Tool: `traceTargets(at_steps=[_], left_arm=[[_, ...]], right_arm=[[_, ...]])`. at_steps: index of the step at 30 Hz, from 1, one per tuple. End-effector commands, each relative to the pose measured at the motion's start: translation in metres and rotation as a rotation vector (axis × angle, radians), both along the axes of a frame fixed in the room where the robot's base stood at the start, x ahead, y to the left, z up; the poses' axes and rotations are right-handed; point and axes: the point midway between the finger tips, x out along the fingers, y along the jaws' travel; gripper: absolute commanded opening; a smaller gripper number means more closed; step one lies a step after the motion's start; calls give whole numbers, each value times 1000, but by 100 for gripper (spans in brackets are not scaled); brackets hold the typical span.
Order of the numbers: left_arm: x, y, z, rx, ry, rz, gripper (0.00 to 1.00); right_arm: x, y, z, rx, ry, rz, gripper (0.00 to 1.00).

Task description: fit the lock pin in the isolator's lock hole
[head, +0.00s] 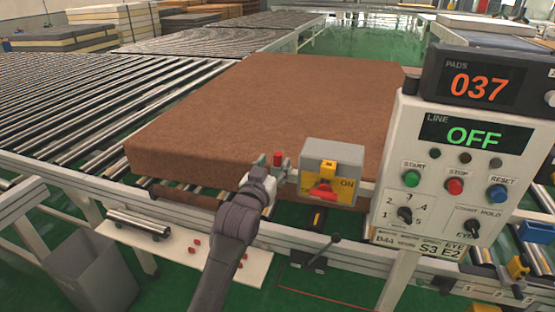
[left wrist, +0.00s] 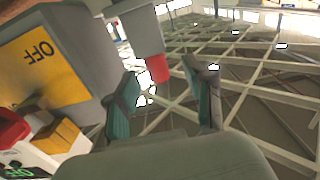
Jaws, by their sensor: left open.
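The isolator (head: 333,153) is a grey box with a yellow plate, a red handle (head: 322,194) and a yellow block (head: 328,169) above the handle. An ON label shows at the plate's right. In the left wrist view the isolator (left wrist: 70,30) fills the upper left, with an upside-down OFF label. My left gripper (head: 273,164) is open just left of the isolator. A small red piece (head: 277,157), perhaps the lock pin, shows between its fingertips. In the left wrist view this red piece (left wrist: 158,69) lies beyond the open fingers (left wrist: 163,100). I cannot make out the lock hole.
A brown mattress (head: 270,105) lies on the roller conveyor (head: 80,95) behind the isolator. A control panel (head: 440,165) reading OFF stands close on the right. Below is a white shelf (head: 180,240) with small red pieces and a roller, beside a grey bin (head: 85,275).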

Motion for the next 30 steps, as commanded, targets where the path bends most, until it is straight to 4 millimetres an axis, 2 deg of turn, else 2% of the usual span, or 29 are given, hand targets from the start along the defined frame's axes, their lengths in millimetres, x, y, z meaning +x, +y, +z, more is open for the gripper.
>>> traceTargets(at_steps=[1,6,15,17,25,30], left_arm=[[7,-5,4,-1,1,-1,53],[25,-11,1,0,-1,0,53],[30,-12,0,0,-1,0,53],[30,-12,0,0,-1,0,45],[30,-12,-1,0,-1,0,0],[30,-12,0,0,-1,0,0]], right_arm=[[0,3,7,3,1,0,40],[0,9,11,11,0,-1,40],[0,9,11,11,0,-1,40],[0,9,11,10,0,-1,40],[0,3,11,4,0,0,40],[0,1,11,2,-1,-1,40]])
